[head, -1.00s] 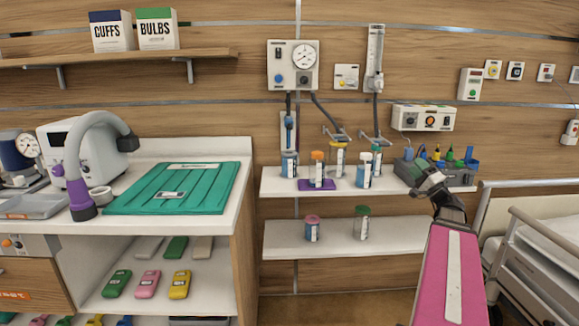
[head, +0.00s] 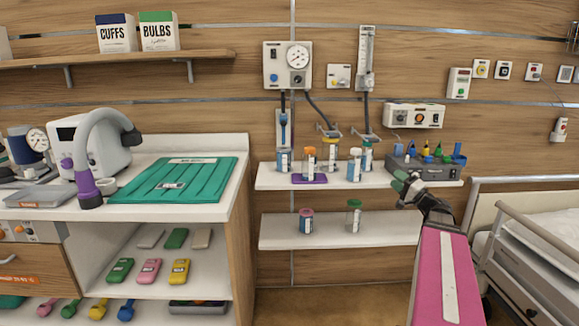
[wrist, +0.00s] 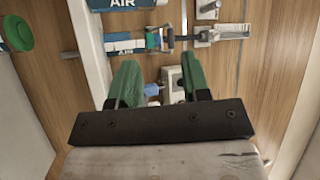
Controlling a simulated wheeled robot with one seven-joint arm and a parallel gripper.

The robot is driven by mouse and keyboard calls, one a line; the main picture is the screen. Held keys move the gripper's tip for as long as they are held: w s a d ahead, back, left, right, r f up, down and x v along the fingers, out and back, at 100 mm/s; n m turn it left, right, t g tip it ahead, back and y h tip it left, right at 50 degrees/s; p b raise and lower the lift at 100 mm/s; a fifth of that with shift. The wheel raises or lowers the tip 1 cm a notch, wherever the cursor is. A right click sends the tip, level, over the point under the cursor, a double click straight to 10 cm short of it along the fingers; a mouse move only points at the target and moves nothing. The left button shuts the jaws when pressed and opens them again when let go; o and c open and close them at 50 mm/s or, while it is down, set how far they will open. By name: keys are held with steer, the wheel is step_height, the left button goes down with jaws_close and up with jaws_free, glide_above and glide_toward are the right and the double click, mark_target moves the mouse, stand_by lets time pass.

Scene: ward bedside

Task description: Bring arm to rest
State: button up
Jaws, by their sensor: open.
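My gripper (head: 400,183) is at the right end of the upper white shelf (head: 330,179) in the head view, in front of the shelf's front edge. Its pink arm link reaches up from the bottom of the picture. In the wrist view my gripper (wrist: 152,78) shows two green fingers spread apart with nothing held between them. Whether a finger touches the shelf edge cannot be told from the head view.
Several capped bottles stand on the upper shelf, beside a grey holder (head: 428,165) with coloured items. Two bottles stand on the lower shelf (head: 335,235). A bed (head: 530,240) is at right, a counter (head: 215,211) with a green mat (head: 180,185) at left.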

steer(key=s+a+f+n+g+h, duration=0.1)
steer(key=s+a+f+n+g, duration=0.1)
steer(key=a+f+g, duration=0.6)
steer(key=s+a+f+n+g+h, duration=0.2)
steer(key=s+a+f+g, duration=0.1)
steer(key=a+f, duration=0.8)
steer(key=s+a+f+n+g+h, duration=0.2)
steer(key=s+f+g+h, duration=0.4)
steer(key=f, duration=0.8)
steer(key=s+n+h, duration=0.1)
steer(key=s+h, duration=0.2)
steer(key=s, duration=0.2)
steer(key=shift+s+h, duration=0.25)
steer(key=shift+h, duration=0.05)
